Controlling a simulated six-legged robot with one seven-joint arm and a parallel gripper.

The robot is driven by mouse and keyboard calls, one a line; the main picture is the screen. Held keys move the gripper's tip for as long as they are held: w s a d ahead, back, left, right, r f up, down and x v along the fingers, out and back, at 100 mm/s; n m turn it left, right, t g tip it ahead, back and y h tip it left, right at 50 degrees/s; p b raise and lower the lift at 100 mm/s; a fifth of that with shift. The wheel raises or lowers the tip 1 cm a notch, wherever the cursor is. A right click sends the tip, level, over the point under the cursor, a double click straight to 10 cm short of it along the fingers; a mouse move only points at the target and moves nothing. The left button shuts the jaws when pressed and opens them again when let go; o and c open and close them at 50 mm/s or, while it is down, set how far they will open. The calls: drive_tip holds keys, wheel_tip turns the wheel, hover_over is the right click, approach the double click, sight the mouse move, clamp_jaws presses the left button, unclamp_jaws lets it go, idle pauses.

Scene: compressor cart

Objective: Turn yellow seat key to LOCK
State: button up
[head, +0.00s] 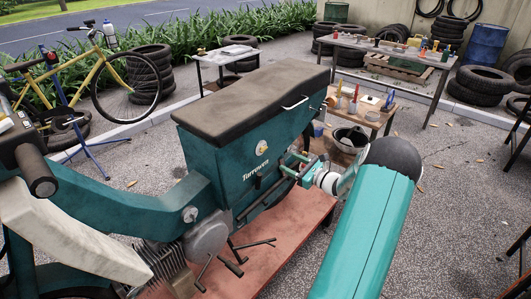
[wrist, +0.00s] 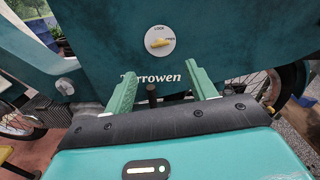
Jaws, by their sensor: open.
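The yellow seat key (wrist: 158,43) sits on a round white dial (wrist: 160,50) on the teal side panel of the scooter. In the wrist view the key lies nearly level, toward a small, unclear label at the dial's right; LOCK is printed at the dial's top. The dial (head: 262,147) also shows in the head view, below the dark seat. My gripper (wrist: 162,80) is open and empty. Its two green fingers point at the panel, below the dial, on either side of the Torrowen lettering. In the head view my gripper (head: 287,168) is right of and below the dial.
The dark seat (head: 255,95) overhangs the panel above the dial. The scooter stands on a reddish platform (head: 275,262). A low wooden table (head: 372,118) with tools and a dark bucket (head: 350,138) stand behind my arm. Open gravel lies at right.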

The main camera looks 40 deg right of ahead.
sight(263, 149)
drive_tip(key=w, duration=1.1)
drive_tip(key=shift+w+a, duration=0.15)
drive_tip(key=shift+a, duration=0.3)
drive_tip(key=c, duration=1)
drive_tip(key=shift+n, duration=7.9)
